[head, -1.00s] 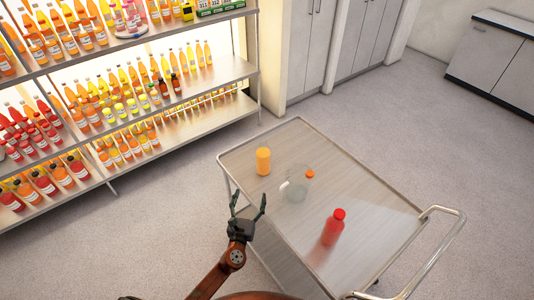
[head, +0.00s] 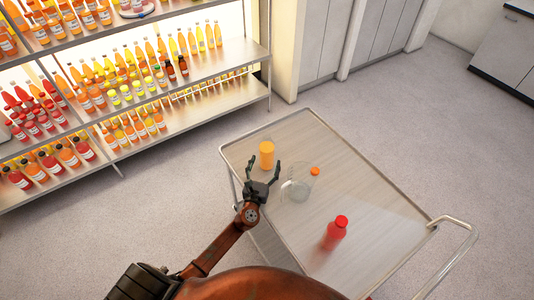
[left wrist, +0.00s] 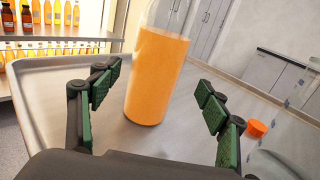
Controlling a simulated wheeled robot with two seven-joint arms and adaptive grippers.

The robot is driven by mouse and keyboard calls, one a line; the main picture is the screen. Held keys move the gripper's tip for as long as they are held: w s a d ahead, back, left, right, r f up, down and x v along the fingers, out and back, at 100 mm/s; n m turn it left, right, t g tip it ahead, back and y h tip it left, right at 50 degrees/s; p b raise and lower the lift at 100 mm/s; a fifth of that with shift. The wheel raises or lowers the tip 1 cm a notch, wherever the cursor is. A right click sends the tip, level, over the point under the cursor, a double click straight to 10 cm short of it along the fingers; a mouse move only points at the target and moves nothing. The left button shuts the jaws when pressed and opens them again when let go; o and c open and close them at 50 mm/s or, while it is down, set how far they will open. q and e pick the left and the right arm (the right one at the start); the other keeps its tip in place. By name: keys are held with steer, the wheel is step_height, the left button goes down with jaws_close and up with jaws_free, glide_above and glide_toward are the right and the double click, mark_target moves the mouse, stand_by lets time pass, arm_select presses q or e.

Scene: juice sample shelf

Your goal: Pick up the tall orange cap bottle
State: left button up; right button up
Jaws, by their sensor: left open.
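A tall clear bottle of orange liquid (left wrist: 158,75) fills the middle of the left wrist view. In the head view its orange body (head: 266,153) stands upright near the cart's far left corner; I cannot make out its cap. My left gripper (head: 264,166) is open just in front of it. In the left wrist view the fingers (left wrist: 157,82) are spread to either side of the bottle, with gaps showing. An orange cap (head: 315,171) shows beside a clear vessel (head: 296,188); the cap also shows at right in the left wrist view (left wrist: 257,128). My right gripper is out of view.
The cart (head: 370,215) has a raised rim and a metal handle at right. A red bottle (head: 335,232) stands nearer me. Shelves (head: 190,117) full of juice bottles are at the left.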

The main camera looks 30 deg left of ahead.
arm_select(q)
steer(key=x, duration=0.5)
steer(key=shift+a, duration=0.25)
steer(key=c, duration=1.8)
